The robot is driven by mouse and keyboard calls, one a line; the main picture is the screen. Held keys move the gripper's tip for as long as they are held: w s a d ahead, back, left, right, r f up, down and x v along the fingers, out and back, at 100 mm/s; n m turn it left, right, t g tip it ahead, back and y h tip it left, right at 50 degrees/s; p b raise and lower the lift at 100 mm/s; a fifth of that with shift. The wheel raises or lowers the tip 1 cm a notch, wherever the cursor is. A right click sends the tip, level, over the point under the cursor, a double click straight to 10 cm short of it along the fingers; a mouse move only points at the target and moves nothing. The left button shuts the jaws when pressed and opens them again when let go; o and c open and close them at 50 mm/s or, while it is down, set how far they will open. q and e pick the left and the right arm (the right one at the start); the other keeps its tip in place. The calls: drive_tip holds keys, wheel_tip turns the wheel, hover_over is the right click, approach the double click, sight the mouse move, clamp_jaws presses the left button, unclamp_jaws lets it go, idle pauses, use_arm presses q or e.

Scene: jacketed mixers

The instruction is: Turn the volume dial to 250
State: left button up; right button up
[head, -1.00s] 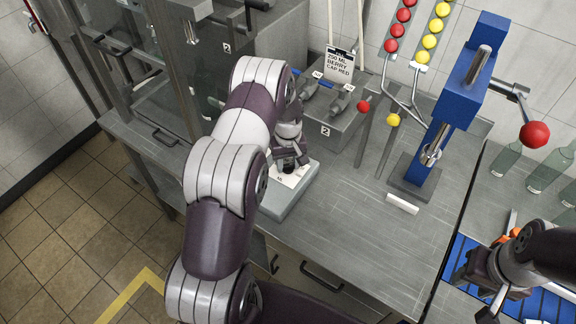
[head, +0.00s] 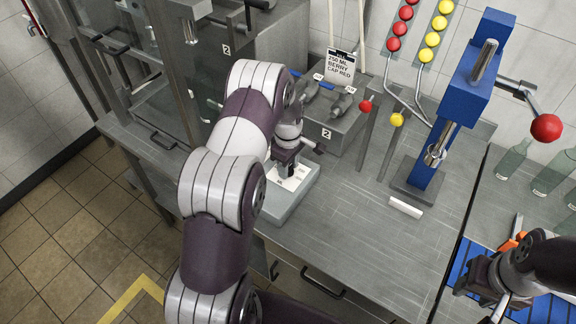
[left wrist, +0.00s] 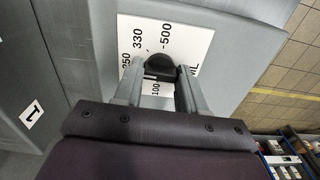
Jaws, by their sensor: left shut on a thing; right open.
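The volume dial is a black round knob (left wrist: 160,66) on a white scale plate (left wrist: 196,42) marked 100, 250, 330, 500 and ML. The plate also shows in the head view (head: 300,174) on top of a grey box (head: 291,203) at the counter's front. My left gripper (left wrist: 160,73) is shut on the knob, one finger on each side. In the head view my left gripper (head: 284,170) points down at the plate and hides the knob. I cannot tell which number the dial points to. My right gripper (head: 490,295) is open and empty at the lower right.
A sign (head: 341,67) reading 250 ML, berry, cap red stands behind on a grey block (head: 328,130). Glass bottles (head: 511,158) are at far right.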

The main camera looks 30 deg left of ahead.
use_arm(q)
drive_tip(key=shift+w+a+r, duration=0.1)
drive_tip(key=shift+w+r, duration=0.15)
drive_tip(key=o, duration=1.1)
drive_tip(key=shift+c, duration=0.2)
drive_tip(key=shift+s, duration=0.15)
drive_tip(key=shift+f, duration=0.1)
wheel_tip(320, 180, up, 13)
drive_tip(key=b, duration=0.2)
drive_tip(key=shift+b, duration=0.4)
drive_tip(key=shift+f, duration=0.15)
